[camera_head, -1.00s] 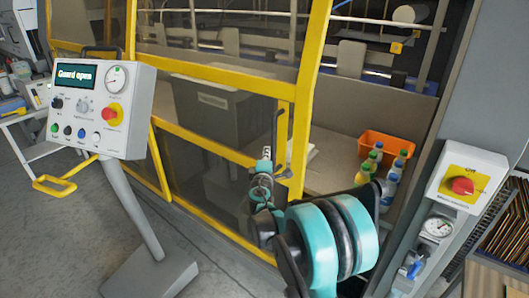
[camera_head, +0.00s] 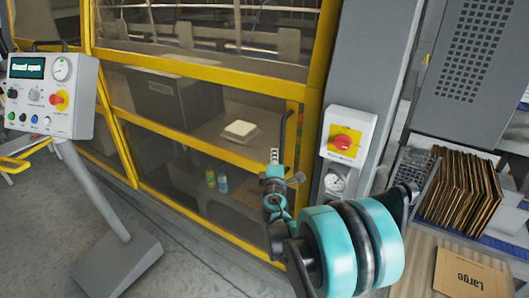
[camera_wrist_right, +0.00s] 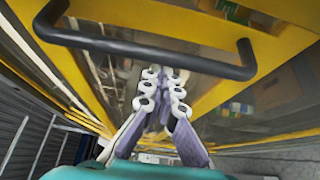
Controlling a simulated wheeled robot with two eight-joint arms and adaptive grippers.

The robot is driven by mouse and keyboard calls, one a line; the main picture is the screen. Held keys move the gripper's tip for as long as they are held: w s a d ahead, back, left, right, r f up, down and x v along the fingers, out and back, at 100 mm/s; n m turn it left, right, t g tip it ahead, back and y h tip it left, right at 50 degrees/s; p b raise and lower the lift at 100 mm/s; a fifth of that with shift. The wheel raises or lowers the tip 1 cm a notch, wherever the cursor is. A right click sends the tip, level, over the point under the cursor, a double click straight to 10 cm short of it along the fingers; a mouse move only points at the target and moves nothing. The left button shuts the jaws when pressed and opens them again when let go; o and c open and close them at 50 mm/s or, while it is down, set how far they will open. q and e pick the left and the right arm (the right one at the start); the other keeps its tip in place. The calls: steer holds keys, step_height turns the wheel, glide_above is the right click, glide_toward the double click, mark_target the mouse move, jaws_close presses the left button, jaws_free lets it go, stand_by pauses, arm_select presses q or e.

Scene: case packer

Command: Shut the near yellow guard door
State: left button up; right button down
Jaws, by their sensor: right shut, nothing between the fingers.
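The near yellow guard door (camera_head: 210,151) has a yellow frame and clear panels. Its right edge stands close to the grey post (camera_head: 360,60), with no wide opening visible; I cannot tell if it is fully shut. Its black handle (camera_head: 283,132) is on the right side of the frame. My right gripper (camera_head: 275,160) is at the handle's lower end. In the right wrist view, the black handle (camera_wrist_right: 150,48) spans across just beyond the shut, empty fingertips (camera_wrist_right: 162,78); contact is unclear. My left gripper is out of view.
A control panel (camera_head: 48,95) on a slanted stand at the left reads "Guard open". A red and yellow switch box (camera_head: 346,136) is on the post. Cardboard blanks (camera_head: 460,190) stand at the right. Bottles (camera_head: 216,179) show behind the door panel. Grey floor at lower left is clear.

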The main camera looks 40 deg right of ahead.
steer(key=s, duration=0.1)
steer(key=s+d, duration=0.1)
steer(key=s, duration=0.2)
steer(key=shift+d, duration=0.25)
